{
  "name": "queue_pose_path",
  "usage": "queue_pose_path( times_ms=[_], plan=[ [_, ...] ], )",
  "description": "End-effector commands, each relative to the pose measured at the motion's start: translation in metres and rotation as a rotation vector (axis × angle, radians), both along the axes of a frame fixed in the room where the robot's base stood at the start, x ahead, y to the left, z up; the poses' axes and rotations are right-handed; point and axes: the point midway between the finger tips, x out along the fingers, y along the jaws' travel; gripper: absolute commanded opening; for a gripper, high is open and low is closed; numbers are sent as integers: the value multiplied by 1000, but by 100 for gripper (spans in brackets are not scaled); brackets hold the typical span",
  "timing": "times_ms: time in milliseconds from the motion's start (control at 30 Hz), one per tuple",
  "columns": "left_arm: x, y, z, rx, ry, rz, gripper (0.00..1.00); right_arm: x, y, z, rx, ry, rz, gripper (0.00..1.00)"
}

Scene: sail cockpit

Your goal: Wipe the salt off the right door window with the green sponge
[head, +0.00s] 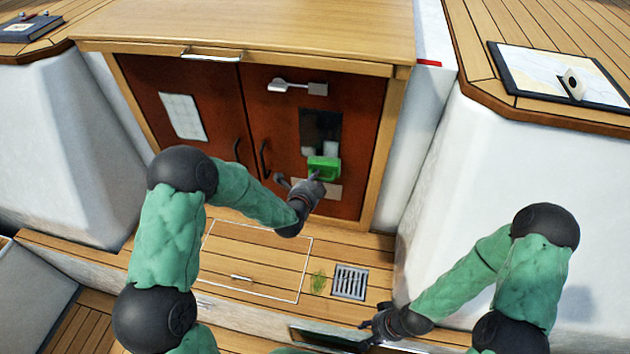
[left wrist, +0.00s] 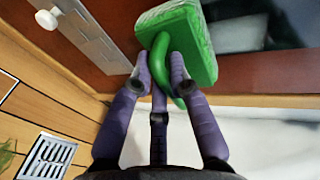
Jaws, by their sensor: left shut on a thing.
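The right door (head: 285,130) is red-brown, with a small dark window (head: 321,122). Pale whitish salt patches (head: 308,152) show on the window's lower part. My left gripper (head: 314,180) is shut on the handle of the green sponge (head: 325,165), at the window's lower edge. In the left wrist view, the fingers (left wrist: 160,68) close around the curved green handle and the sponge block (left wrist: 203,45) faces the door. Whether the sponge touches the glass cannot be told; it hides part of the window's bottom. My right gripper (head: 372,322) is low at the right, its fingers apart and empty.
The left door (head: 183,117) bears a white sheet. A silver latch (head: 297,87) is above the window, and dark door handles (head: 264,158) are beside it. A floor grate (head: 350,282) lies below. White cockpit walls (head: 480,200) flank the doors.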

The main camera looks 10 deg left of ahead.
Motion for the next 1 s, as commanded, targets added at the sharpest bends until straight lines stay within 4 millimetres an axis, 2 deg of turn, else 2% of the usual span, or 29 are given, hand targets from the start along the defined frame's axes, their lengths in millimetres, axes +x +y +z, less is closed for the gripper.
queue_pose_path(
  times_ms=[833,1000],
  plan=[
    [14,0,1,0,-2,0,0,0,0,-5,0,0,0,40],
    [13,0,7,0,-3,0,0,0,0,-1,0,0,0,40]
  ],
)
